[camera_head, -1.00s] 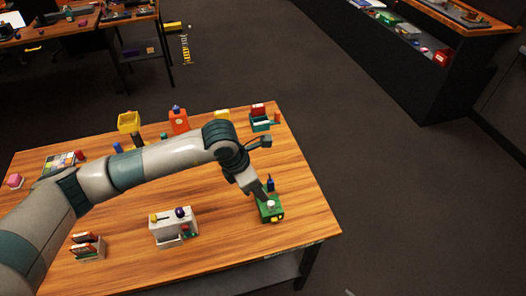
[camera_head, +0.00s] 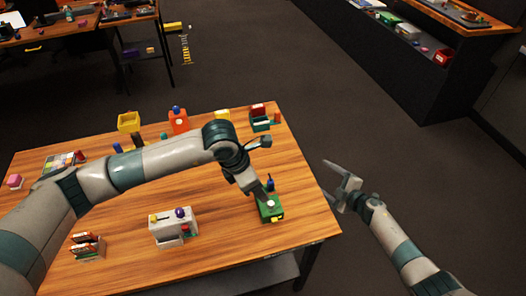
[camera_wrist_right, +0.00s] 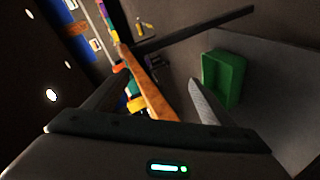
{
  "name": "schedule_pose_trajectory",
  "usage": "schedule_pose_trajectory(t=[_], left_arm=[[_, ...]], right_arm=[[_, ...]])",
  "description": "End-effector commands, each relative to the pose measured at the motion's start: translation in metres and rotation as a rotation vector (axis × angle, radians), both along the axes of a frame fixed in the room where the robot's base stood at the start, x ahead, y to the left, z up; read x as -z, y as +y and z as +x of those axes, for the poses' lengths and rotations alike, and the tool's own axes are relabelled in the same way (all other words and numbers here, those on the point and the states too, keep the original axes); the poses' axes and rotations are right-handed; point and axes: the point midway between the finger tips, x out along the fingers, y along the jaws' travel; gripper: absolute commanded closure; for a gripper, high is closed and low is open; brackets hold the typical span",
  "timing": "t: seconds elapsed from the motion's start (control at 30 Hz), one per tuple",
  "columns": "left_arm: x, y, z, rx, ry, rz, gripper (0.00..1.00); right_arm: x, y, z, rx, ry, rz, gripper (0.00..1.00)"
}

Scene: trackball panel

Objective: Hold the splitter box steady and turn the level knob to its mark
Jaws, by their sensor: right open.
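A small green box (camera_head: 270,212), which seems to be the splitter box, sits near the right edge of the wooden table in the head view. A dark blue peg shows at its back and a yellow part at its front. My left gripper (camera_head: 265,197) reaches down onto it from above. The gripper covers part of its top, and whether its fingers are closed on the box is unclear. The level knob and its mark are too small or hidden to make out. My right gripper (camera_head: 329,179) is open and empty, off the table's right edge, apart from the green box.
A grey-white panel with a purple ball (camera_head: 180,213) stands left of the green box on the table (camera_head: 225,250). Yellow, orange and green containers line the back. The wrist view shows a green bin (camera_wrist_right: 225,80).

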Motion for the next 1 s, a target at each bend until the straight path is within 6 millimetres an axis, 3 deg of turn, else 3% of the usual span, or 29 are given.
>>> schedule_pose_trajectory(t=[0.03, 0.23, 0.3, 0.37, 0.57, 0.7, 0.83, 1.0], left_arm=[[0.000, 0.000, 0.000, 0.000, 0.000, 0.000, 0.69], [0.000, 0.000, 0.000, 0.000, 0.000, 0.000, 0.69], [0.000, 0.000, 0.000, 0.000, 0.000, 0.000, 0.69], [0.000, 0.000, 0.000, 0.000, 0.000, 0.000, 0.69], [0.000, 0.000, 0.000, 0.000, 0.000, 0.000, 0.69], [0.000, 0.000, 0.000, 0.000, 0.000, 0.000, 0.69], [0.000, 0.000, 0.000, 0.000, 0.000, 0.000, 0.69], [0.000, 0.000, 0.000, 0.000, 0.000, 0.000, 0.69]], right_arm=[[-0.025, 0.004, 0.016, -0.049, -0.044, -0.033, 0.23], [-0.112, 0.020, 0.061, -0.256, -0.189, -0.204, 0.23], [-0.140, 0.041, 0.068, -0.356, -0.227, -0.263, 0.23], [-0.152, 0.068, 0.065, -0.452, -0.241, -0.295, 0.23], [-0.175, 0.160, 0.032, -0.764, -0.239, -0.375, 0.23], [-0.189, 0.217, -0.004, -1.017, -0.212, -0.492, 0.23], [-0.196, 0.248, -0.037, -1.233, -0.157, -0.655, 0.23], [-0.205, 0.258, -0.068, -1.441, -0.051, -0.924, 0.23]])
